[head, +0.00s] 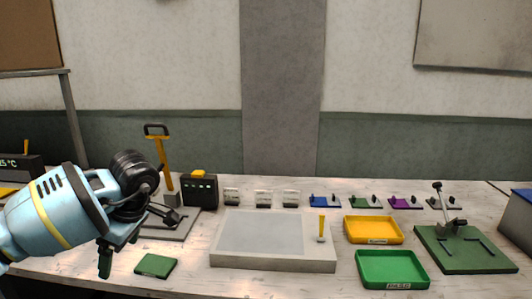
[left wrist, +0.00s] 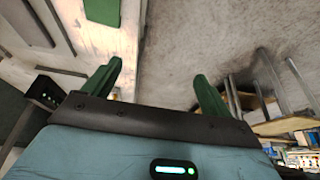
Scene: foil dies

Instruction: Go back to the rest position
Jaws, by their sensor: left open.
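My left gripper (head: 120,250) hangs at the left of the head view, above the front left part of the table, with its arm coming in from the left edge. In the left wrist view its two green fingers (left wrist: 155,85) stand wide apart with nothing between them. A flat green block (head: 155,265) lies on the table just right of the gripper and apart from it. A green piece, likely this block, shows at the top of the left wrist view (left wrist: 102,10). My right gripper is in neither view.
A press with a yellow lever (head: 160,155) and a black box (head: 199,191) stand behind the gripper. A grey plate (head: 273,262) is mid-table. A yellow tray (head: 373,241), a green tray (head: 358,270) and a green fixture (head: 465,262) are at the right.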

